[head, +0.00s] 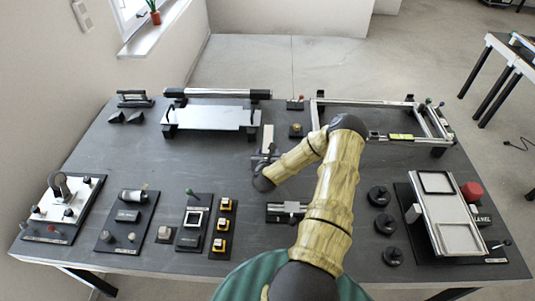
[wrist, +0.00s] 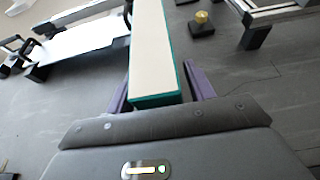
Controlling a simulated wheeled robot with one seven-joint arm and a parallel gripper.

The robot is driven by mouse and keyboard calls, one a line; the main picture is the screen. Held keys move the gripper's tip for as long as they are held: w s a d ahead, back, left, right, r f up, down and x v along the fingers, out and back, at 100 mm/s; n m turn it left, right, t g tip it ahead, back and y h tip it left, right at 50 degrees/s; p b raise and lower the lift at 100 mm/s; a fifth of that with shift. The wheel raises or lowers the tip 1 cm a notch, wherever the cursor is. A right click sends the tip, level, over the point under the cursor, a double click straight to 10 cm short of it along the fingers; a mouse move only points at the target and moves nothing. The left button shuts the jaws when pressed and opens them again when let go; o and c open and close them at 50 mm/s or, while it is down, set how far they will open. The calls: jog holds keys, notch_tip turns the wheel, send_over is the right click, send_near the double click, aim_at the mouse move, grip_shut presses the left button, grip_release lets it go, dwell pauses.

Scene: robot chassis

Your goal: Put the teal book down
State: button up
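The teal book (wrist: 155,50) shows in the wrist view as a long block with a cream page side and thin teal cover edges. In the head view the book (head: 267,138) is a narrow pale strip pointing away from my gripper (head: 265,157), over the middle of the dark table. How high the book is above the tabletop is hard to tell.
The dark table (head: 330,165) has bare surface on both sides of the book. A silver platform (head: 212,118) stands at back left, and a small block with a yellow knob (head: 296,130) is just right of the book. Panels with switches (head: 193,222) line the front; a frame (head: 375,103) stands back right.

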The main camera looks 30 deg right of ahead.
jog(key=shift+r, duration=0.2)
jog(key=b+v, duration=0.2)
jog(key=v, duration=1)
jog(key=shift+b, duration=0.4)
